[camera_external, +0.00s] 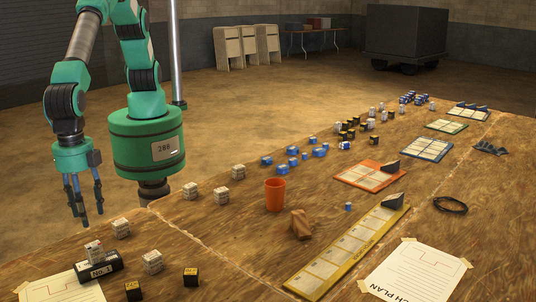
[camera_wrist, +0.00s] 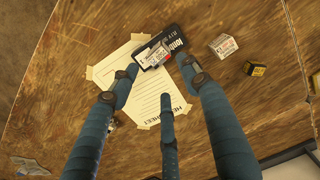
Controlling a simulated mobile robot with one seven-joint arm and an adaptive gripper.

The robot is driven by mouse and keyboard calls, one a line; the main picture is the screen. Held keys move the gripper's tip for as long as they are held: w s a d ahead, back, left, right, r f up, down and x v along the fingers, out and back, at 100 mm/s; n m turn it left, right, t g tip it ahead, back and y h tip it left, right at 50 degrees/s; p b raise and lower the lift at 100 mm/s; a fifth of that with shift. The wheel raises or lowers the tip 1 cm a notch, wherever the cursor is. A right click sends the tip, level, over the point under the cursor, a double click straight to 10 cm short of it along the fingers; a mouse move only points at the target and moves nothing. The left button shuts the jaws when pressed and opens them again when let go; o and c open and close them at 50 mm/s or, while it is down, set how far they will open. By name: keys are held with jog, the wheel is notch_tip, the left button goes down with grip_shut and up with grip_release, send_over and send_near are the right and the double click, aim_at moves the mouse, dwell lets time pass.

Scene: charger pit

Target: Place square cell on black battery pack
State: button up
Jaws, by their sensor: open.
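The black battery pack (camera_external: 102,269) lies at the front left of the wooden table, with a "NO. 3" label on its side. A white, labelled square cell (camera_external: 94,250) appears to sit on top of the pack. In the wrist view the pack (camera_wrist: 178,40) and the cell (camera_wrist: 153,57) show beyond my fingertips. My three-fingered gripper (camera_external: 84,210) hangs above them, fingers down, spread and empty. In the wrist view my gripper (camera_wrist: 160,80) has clear space between its fingers and the cell. Whether the cell sits fully flat cannot be told.
Another white cell (camera_external: 152,262) and small black-and-yellow cells (camera_external: 190,277) stand right of the pack. A paper sheet (camera_external: 62,288) is taped under the pack area. An orange cup (camera_external: 275,195) and a yellow tray (camera_external: 350,247) are farther right.

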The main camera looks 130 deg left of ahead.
jog(key=s+a+r+t+h, duration=0.1)
jog(key=s+a+r+t, duration=0.15)
jog(key=a+r, duration=2.6)
jog(key=s+a+r+t, duration=0.1)
jog(key=s+a+r, duration=0.2)
jog(key=s+a, duration=0.45)
jog(key=s+a+r+t, duration=0.1)
jog(key=s+a+r, duration=0.3)
jog(key=a, duration=0.6)
jog(key=s+a+f, duration=0.1)
jog(key=s+a, duration=0.4)
jog(key=s, duration=0.3)
jog(key=s+a+f+t+y, duration=0.1)
jog(key=s+a, duration=0.3)
jog(key=s, duration=0.4)
jog(key=shift+a+f, duration=0.35)
jog(key=shift+s, duration=0.1)
